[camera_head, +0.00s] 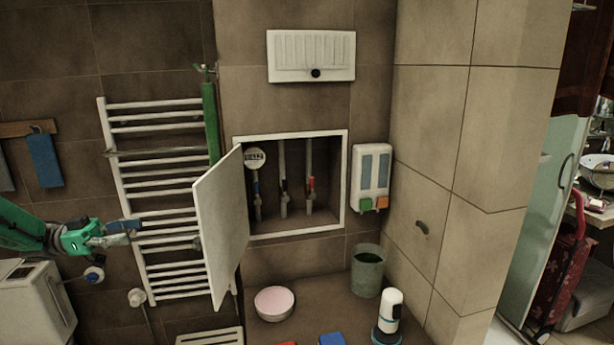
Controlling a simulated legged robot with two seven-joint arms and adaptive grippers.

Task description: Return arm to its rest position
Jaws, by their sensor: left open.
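My left gripper (118,234) comes in from the left edge on a green arm. Its jaws are open, and I see nothing held in them. It appears in front of the white towel rail (165,218) and to the left of the open white cabinet door (222,225), with a visible gap to the door. My right gripper is not in view.
The open wall cabinet (297,233) holds a round meter (254,158) and pipes with valves. A white appliance (33,305) stands below my left arm. A pink-topped bowl (274,304), a bin (367,272) and a white-and-dark cylinder (389,312) stand lower down.

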